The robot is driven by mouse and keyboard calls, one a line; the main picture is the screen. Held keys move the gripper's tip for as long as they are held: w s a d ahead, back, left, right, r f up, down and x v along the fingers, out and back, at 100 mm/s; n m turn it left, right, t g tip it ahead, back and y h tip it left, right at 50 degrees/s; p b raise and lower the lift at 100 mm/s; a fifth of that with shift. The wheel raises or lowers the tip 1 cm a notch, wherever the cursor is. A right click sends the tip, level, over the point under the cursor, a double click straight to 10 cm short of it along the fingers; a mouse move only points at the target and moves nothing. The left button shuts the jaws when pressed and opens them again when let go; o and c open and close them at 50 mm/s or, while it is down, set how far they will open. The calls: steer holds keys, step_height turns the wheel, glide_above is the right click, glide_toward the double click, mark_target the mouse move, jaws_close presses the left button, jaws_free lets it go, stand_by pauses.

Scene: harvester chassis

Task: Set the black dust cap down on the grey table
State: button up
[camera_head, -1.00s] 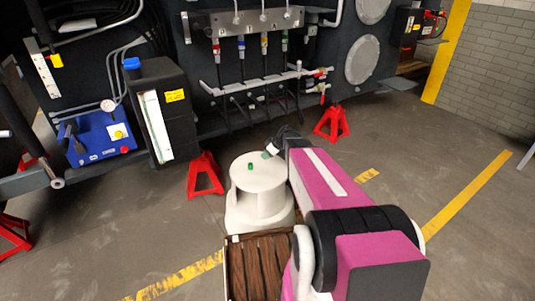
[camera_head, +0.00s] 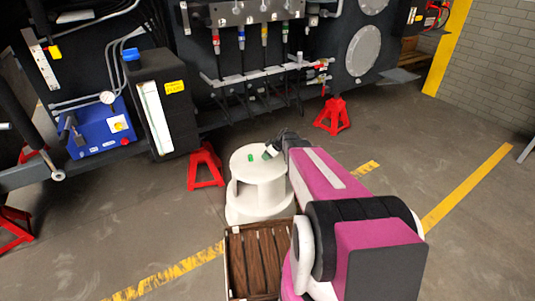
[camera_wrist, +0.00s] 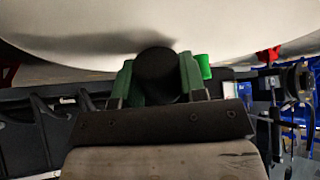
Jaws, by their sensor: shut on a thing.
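My gripper (camera_head: 269,152) is at the right far edge of a pale round-topped stand (camera_head: 257,200), the only table-like thing I see. In the wrist view its green fingers (camera_wrist: 156,80) are shut on the round black dust cap (camera_wrist: 156,65). The stand's pale top (camera_wrist: 90,25) fills the upper part of that view, close to the cap. I cannot tell whether the cap touches it. In the head view the cap is too small to make out.
A small green cylinder (camera_head: 250,156) stands on the stand's top, beside my gripper; it also shows in the wrist view (camera_wrist: 204,66). A brown wooden crate (camera_head: 254,262) is in front of the stand. Red jack stands (camera_head: 205,167) and the dark chassis are behind.

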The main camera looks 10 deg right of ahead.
steer(key=shift+f, duration=0.6)
stand_by(0.4)
steer(key=o, duration=1.3)
steer(key=shift+s+f, duration=0.1)
steer(key=shift+c, duration=0.4)
steer(key=shift+s, duration=0.1)
steer(key=shift+o, duration=0.2)
steer(key=v, duration=1.1)
steer(key=shift+w+r, duration=0.2)
steer(key=shift+r, duration=0.15)
